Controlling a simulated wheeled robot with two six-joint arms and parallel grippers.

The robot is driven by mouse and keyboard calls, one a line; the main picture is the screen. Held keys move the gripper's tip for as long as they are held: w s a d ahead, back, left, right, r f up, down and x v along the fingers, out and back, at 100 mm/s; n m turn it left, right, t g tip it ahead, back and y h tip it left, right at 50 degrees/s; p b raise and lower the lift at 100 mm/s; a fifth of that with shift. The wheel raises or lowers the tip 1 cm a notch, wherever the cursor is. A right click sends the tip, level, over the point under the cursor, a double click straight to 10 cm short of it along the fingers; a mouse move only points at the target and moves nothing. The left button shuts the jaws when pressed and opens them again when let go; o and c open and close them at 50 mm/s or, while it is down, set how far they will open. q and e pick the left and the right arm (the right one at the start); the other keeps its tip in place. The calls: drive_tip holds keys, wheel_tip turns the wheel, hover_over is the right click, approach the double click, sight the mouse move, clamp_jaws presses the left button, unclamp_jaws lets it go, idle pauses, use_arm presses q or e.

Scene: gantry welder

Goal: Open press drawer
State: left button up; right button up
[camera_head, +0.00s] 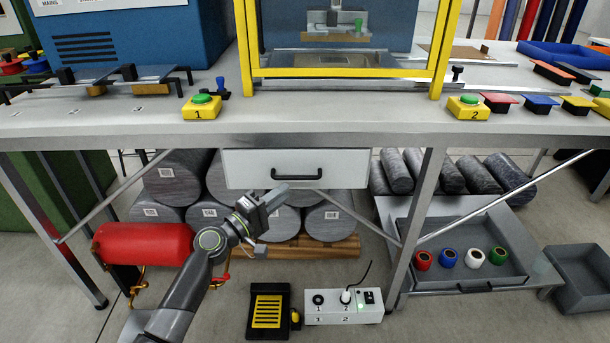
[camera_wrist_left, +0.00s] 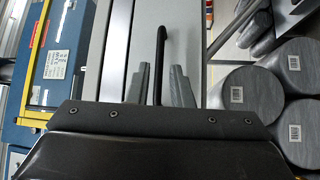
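The press drawer (camera_head: 240,168) has a light grey front and hangs under the table's front edge; it looks shut. Its black bar handle (camera_head: 297,177) is on the middle of the front. My left gripper (camera_head: 275,200) is just below and in front of the handle, near its left end. In the left wrist view, the two grey fingers (camera_wrist_left: 160,80) are apart, with the handle (camera_wrist_left: 161,45) showing in the gap between them. Neither finger visibly touches the handle; the exact depth is unclear. The drawer front also shows in the wrist view (camera_wrist_left: 192,35). My right gripper is not in view.
The table (camera_head: 330,125) carries the yellow-framed press (camera_head: 245,45) and green buttons. Grey rolls (camera_head: 175,178) lie on a pallet behind my arm, near a red cylinder (camera_head: 145,243). A control box (camera_head: 343,308) is on the floor. A table leg (camera_head: 418,220) stands right of the drawer.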

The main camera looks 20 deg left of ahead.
sight(304, 178)
use_arm(q)
drive_tip(key=x, duration=0.8)
drive_tip(key=shift+w+d, duration=0.2)
drive_tip(key=shift+w, duration=0.05)
clamp_jaws()
